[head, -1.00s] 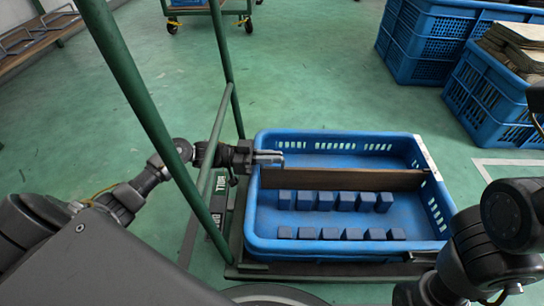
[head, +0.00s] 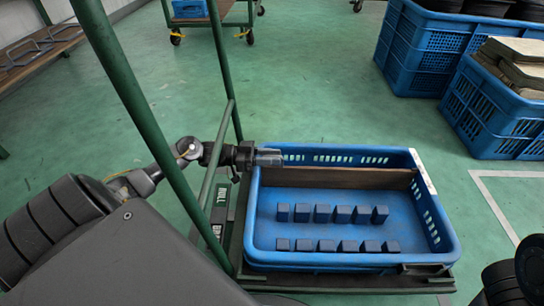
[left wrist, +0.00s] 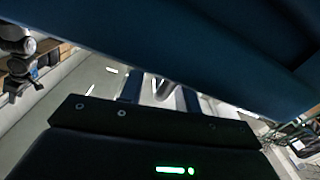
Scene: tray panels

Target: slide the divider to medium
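The divider (head: 335,178) is a brown board standing across the blue tray (head: 452,236), near and roughly parallel to the far wall. My left gripper (head: 268,157) is at the tray's far left corner, close to the divider's left end. Whether it touches the divider, and whether its fingers are apart, I cannot tell. In the left wrist view a large dark blue surface (left wrist: 210,45) covers the upper part. Two rows of small dark blue blocks (head: 337,213) stand on the tray floor in front of the divider. My right gripper is not in view.
The tray sits on a cart with green posts (head: 130,100) rising at the left, beside my left arm. Stacked blue crates (head: 425,50) and a crate of boards (head: 490,115) stand at the back right. Green floor behind the tray is clear.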

